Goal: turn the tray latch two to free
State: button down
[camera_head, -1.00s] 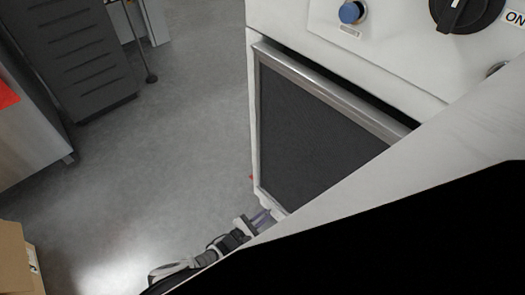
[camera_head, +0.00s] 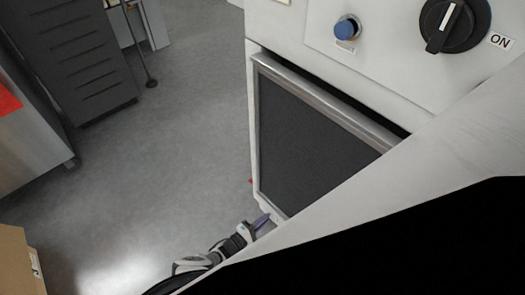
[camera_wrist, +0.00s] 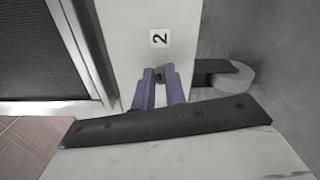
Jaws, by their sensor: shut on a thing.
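Tray latch two is a small dark piece (camera_wrist: 160,77) on the white frame below the label "2" (camera_wrist: 159,38) in the wrist view. My gripper (camera_wrist: 159,74) has purple fingers on either side of it, and they are shut on it. The fingers hide most of the latch. In the head view my gripper (camera_head: 262,221) is at the lower left corner of the washer's dark front panel (camera_head: 305,150); the latch cannot be made out there.
The white washer body carries a blue button (camera_head: 347,27) and a black knob (camera_head: 454,22) above the panel. A dark slatted cabinet (camera_head: 75,55) stands at the left, and a cardboard box (camera_head: 15,262) at the lower left. The grey floor (camera_head: 165,150) between is clear.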

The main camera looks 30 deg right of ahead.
jog(key=shift+m, duration=1.1)
jog(key=c, duration=1.4)
grip_release()
jog(key=shift+c, duration=0.2)
jog(key=shift+f, duration=0.1)
